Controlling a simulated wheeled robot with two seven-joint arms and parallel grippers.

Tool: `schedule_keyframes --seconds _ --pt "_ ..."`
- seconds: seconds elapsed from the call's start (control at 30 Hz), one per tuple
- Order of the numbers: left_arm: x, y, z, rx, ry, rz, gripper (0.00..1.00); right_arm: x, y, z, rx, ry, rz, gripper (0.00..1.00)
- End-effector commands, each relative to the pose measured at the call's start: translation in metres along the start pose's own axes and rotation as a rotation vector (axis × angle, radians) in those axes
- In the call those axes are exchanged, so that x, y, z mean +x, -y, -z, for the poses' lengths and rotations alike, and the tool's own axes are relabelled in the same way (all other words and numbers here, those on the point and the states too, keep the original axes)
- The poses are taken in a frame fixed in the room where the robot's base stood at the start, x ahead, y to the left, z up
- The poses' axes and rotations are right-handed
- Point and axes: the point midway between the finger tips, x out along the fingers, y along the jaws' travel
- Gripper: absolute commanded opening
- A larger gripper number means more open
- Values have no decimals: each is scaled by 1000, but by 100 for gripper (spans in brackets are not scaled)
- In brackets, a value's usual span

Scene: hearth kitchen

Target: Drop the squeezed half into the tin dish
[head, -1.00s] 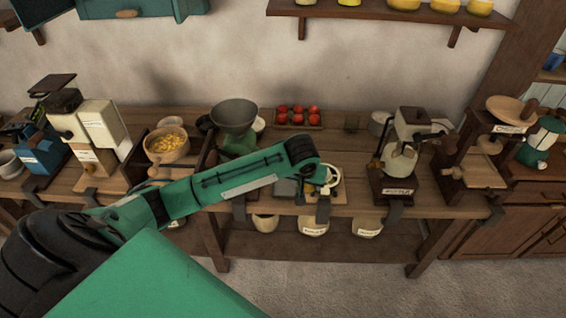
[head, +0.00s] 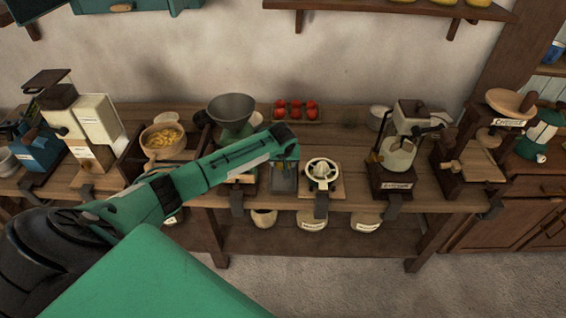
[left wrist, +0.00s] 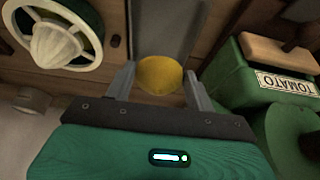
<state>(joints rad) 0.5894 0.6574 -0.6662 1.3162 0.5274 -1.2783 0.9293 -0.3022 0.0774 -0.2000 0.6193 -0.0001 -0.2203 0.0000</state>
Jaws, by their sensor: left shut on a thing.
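My left gripper (left wrist: 160,88) is shut on the squeezed half (left wrist: 158,73), a yellow dome between its two fingers in the left wrist view. A grey metal surface, apparently the tin dish (left wrist: 170,28), shows directly behind the half; the gap between them is hard to judge. In the head view the gripper end hangs over the grey dish (head: 284,183), left of the juicer, and the arm hides the half there. The juicer (head: 322,176), with a pale ribbed cone and ring, also shows at upper left in the left wrist view (left wrist: 55,42). The juicer's cone is bare.
A green box labelled TOMATO (left wrist: 265,75) is close on the right in the left wrist view. On the bench (head: 350,145) stand a dark funnel bowl (head: 232,108), a tray of red tomatoes (head: 296,110), a wooden bowl (head: 162,138) and a lever machine (head: 398,155).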

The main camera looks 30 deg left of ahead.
Motion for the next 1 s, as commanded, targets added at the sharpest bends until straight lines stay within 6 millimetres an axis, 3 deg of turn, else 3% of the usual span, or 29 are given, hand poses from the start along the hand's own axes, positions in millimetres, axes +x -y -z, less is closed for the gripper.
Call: schedule_keyframes --seconds 0.3,0.6,0.9,0.93,1.0 --pt "30 0 -12 0 -1 0 27 37 1 -1 -1 -3 1 36" --pt "46 0 -20 0 2 0 27 39 -1 0 -1 -4 -1 36" --pt "47 0 -20 0 1 0 27 39 -4 -1 -2 -3 -5 36" --pt "47 0 -20 0 1 0 60 39 -4 -1 -2 -3 -5 36" --pt "47 0 -20 0 1 0 74 39 -4 -1 -2 -3 -5 36"
